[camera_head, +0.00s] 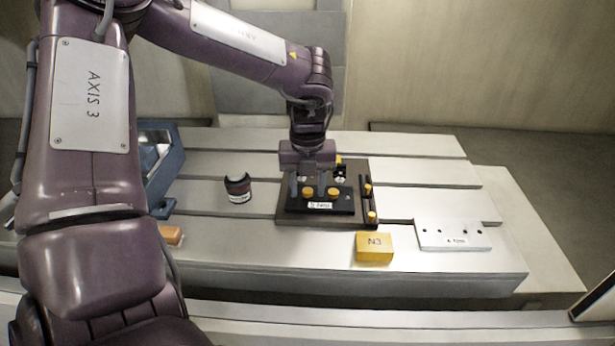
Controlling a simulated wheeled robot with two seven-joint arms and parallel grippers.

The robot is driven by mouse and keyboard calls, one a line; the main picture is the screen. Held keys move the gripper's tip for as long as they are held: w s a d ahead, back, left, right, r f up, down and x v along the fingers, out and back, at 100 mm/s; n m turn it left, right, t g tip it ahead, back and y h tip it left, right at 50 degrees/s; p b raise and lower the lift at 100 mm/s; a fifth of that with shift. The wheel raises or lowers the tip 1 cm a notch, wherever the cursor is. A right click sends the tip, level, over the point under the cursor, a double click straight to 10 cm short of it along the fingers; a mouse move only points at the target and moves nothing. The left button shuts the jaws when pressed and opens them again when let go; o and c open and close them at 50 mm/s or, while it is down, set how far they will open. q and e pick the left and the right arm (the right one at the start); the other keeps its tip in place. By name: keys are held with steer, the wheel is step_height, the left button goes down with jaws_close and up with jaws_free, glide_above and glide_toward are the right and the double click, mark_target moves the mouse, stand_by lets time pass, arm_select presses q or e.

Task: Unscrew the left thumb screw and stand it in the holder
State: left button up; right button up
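My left gripper (307,186) points down over a black block (340,205) with a white label, on a dark base plate (300,218). Its two fingers look spread, on either side of the left yellow thumb screw (308,192) in the picture. I cannot tell whether they touch it. A second yellow thumb screw (333,191) sits to its right on the block. A silver plate with several holes (453,235), possibly the holder, lies at the right and looks empty. My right gripper is not in view.
Two yellow-topped pieces (367,188) (372,217) stand along the base plate's right side. A yellow box marked N3 (374,248) is in front. A black and red round item (238,189), a blue-grey bin (160,165) and an orange block (170,235) are left.

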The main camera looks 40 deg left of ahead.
arm_select(q)
jaws_close()
steer(key=n+b, duration=0.2)
steer(key=n, duration=0.1)
steer(key=n+b, duration=0.1)
steer(key=n, duration=0.1)
steer(key=shift+f, duration=0.3)
steer(key=n+b, duration=0.1)
steer(key=n, duration=0.2)
steer(key=shift+r, duration=0.1)
steer(key=shift+r+n, duration=0.15)
steer(key=shift+n, duration=0.35)
